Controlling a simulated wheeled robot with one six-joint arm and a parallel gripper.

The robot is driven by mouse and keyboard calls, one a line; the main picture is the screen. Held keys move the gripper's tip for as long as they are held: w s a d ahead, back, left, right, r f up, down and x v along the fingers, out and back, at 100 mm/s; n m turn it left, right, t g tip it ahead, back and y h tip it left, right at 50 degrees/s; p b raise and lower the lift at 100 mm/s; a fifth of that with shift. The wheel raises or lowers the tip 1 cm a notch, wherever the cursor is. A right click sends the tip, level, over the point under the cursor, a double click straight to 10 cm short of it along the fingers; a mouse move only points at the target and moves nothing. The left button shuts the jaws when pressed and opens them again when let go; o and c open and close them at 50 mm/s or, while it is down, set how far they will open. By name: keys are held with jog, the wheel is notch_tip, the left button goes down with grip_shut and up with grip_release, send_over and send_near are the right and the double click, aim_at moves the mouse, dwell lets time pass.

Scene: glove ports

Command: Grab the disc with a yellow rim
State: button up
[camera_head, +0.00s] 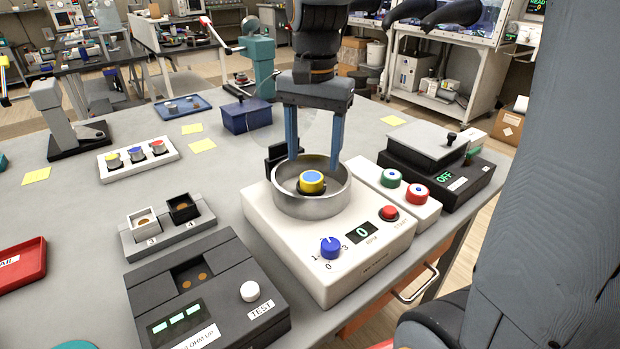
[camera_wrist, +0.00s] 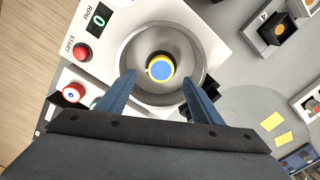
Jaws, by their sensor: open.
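The disc with a yellow rim and a blue top (camera_head: 311,181) sits in the middle of a round metal bowl (camera_head: 327,206) on a white spinner machine (camera_head: 285,245). In the wrist view the disc (camera_wrist: 160,68) shows upright and clear of the bowl's wall. My gripper (camera_head: 315,153) points down over the bowl, its two blue fingers apart with nothing between them. In the wrist view my gripper's (camera_wrist: 158,77) fingertips lie to either side of the disc's near edge. I cannot tell exactly how high they are above it.
Beside the bowl, a white strip holds a green-rimmed disc (camera_head: 391,178) and a red-rimmed disc (camera_head: 417,194). A white rack (camera_head: 140,171) with several small discs stands at left. A dark tester (camera_head: 208,297) stands in front, and a dark hotplate box (camera_head: 437,172) at right.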

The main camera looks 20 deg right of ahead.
aim_at(312, 176)
jog(key=shift+a+f+p, duration=0.2)
jog(key=shift+f+p, duration=0.3)
jog(key=shift+f, duration=1.8)
jog(key=c, duration=1.2)
